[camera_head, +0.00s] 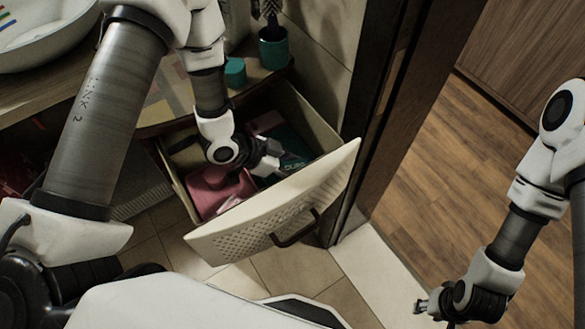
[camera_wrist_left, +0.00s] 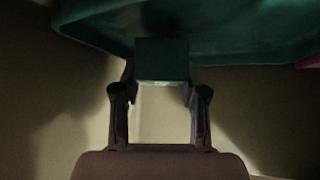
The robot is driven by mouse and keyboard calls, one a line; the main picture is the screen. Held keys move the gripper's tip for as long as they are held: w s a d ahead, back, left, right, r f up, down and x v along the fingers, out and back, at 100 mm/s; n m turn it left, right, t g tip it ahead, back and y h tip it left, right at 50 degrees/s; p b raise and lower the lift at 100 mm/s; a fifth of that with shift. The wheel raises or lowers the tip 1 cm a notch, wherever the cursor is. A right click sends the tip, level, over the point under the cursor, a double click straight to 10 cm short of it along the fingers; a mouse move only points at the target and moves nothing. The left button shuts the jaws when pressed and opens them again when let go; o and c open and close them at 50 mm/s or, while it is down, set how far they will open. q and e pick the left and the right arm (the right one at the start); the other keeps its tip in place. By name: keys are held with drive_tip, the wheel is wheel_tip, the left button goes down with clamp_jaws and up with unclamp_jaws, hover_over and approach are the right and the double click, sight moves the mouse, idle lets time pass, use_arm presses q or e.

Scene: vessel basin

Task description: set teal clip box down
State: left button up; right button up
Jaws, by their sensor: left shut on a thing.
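My left gripper (camera_head: 274,158) is inside the open drawer, low among its contents. In the left wrist view its two fingers (camera_wrist_left: 160,92) close on a small teal block, the teal clip box (camera_wrist_left: 162,62). A larger teal surface with a rim (camera_wrist_left: 90,25) lies just beyond the block; I cannot tell if the two touch. In the head view the held box is hidden by my gripper. My right gripper (camera_head: 421,305) is at the lower right, away from the drawer, with its fingers too small to read.
The drawer's pale perforated front (camera_head: 245,232) has a dark handle (camera_head: 296,230). A pink container (camera_head: 215,190) and a dark teal item (camera_head: 290,146) lie inside. A teal box (camera_head: 235,72) and teal cup (camera_head: 273,48) stand on the counter above. A dark door frame (camera_head: 375,100) rises to the right.

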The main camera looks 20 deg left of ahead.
use_arm(q)
drive_tip(key=shift+f, duration=0.7)
drive_tip(key=shift+f, duration=0.2)
drive_tip(key=o, duration=1.2)
drive_tip(key=shift+r, duration=0.1)
drive_tip(key=shift+o, duration=0.2)
drive_tip(key=shift+r, duration=0.15)
drive_tip(key=v, duration=1.2)
drive_tip(key=shift+s+p, duration=0.15)
drive_tip(key=shift+p, duration=0.15)
